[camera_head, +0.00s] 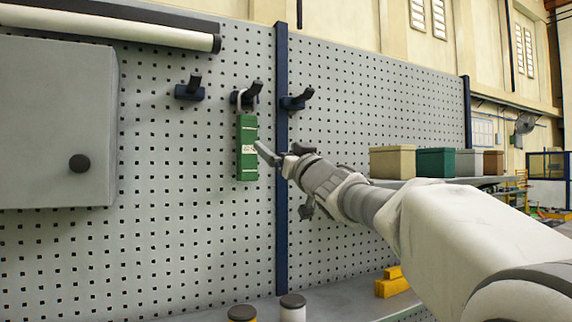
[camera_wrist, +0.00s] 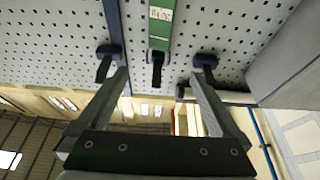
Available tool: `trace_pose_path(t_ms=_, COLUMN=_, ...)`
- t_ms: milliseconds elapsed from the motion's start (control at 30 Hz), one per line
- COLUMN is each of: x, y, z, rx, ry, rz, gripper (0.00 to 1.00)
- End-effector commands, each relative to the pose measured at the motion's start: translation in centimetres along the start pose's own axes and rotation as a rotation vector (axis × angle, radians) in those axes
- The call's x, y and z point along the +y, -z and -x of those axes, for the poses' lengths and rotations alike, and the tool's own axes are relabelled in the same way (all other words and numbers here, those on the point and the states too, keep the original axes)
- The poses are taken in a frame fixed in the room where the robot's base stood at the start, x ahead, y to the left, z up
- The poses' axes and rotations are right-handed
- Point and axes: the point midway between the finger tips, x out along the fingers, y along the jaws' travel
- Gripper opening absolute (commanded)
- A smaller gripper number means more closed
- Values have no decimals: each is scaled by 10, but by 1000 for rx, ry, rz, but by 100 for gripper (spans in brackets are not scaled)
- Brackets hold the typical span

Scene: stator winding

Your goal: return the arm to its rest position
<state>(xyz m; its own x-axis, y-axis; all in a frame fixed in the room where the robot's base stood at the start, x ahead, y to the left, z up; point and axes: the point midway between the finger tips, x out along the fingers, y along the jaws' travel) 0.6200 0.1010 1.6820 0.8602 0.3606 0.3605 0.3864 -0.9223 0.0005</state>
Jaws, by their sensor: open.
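My gripper (camera_head: 281,151) is open in front of the pegboard (camera_head: 350,100), at the end of my outstretched arm, and sits just right of a green padlock-shaped tag (camera_head: 247,148). The tag hangs upright by its grey shackle on the middle one of three dark hooks (camera_head: 250,92). In the wrist view, my gripper's two fingers (camera_wrist: 160,76) stand wide apart with nothing between them. The green tag (camera_wrist: 161,22) and its hook show beyond the fingertips, apart from them.
A grey wall cabinet (camera_head: 55,122) with a dark knob is at left, under a lamp tube (camera_head: 110,27). Several bins (camera_head: 436,162) stand on a shelf behind my arm. Two capped jars (camera_head: 293,307) and yellow blocks (camera_head: 391,284) rest on the bench below.

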Motion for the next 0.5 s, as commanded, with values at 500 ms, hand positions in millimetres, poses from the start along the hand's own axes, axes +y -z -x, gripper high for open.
trace_pose_path(t_ms=500, x=2, y=0, z=36, rx=-6, ry=-11, rz=0, gripper=100)
